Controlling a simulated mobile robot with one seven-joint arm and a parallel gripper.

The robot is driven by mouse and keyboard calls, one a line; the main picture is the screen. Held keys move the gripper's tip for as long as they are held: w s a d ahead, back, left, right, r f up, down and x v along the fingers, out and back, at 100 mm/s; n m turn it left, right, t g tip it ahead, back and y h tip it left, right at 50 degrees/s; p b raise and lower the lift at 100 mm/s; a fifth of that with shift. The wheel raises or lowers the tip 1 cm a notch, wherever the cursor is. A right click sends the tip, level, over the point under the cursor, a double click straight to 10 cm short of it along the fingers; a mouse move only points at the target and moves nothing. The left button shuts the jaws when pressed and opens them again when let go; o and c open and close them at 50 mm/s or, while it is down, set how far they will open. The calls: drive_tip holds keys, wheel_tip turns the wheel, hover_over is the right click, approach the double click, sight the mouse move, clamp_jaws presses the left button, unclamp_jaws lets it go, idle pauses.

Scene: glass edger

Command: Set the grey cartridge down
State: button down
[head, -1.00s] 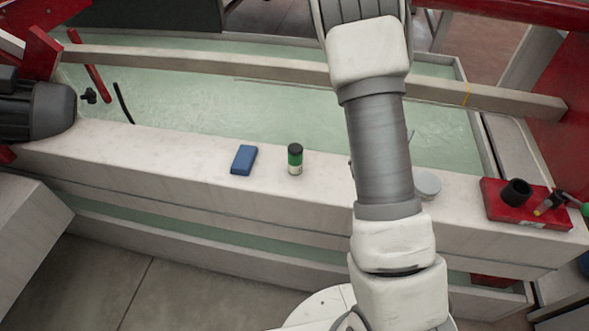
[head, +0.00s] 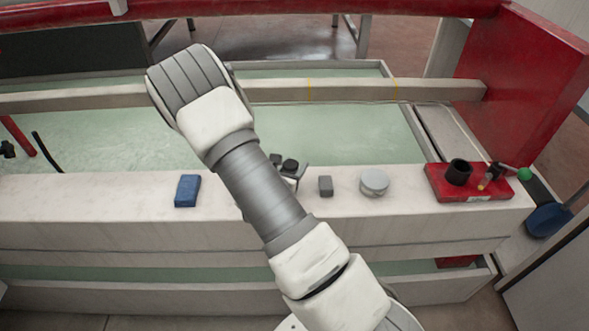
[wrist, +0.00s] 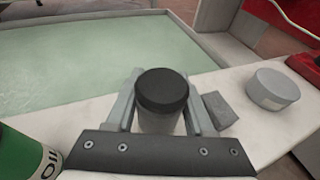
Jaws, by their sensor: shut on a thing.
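The grey cartridge (wrist: 161,122), a grey cylinder with a black cap, stands upright between the fingers of my gripper (wrist: 161,105) in the wrist view. My gripper is shut on it. In the head view the black cap of the cartridge (head: 290,165) shows just right of my arm, and the arm covers most of the gripper. The cartridge is over or on the pale ledge (head: 410,205); its base is hidden, so I cannot tell whether it touches.
A small grey block (head: 325,186) lies close right of the gripper, then a round pale tin (head: 374,183) and a red tray (head: 440,194). A blue block (head: 187,191) lies left. A green-and-white bottle (wrist: 25,150) stands near left. The greenish trough (head: 350,135) lies behind.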

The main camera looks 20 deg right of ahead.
drive_tip(key=shift+f, duration=0.4)
drive_tip(key=shift+f, duration=0.15)
drive_tip(key=shift+c, duration=1.4)
unclamp_jaws()
drive_tip(key=shift+r, duration=0.2)
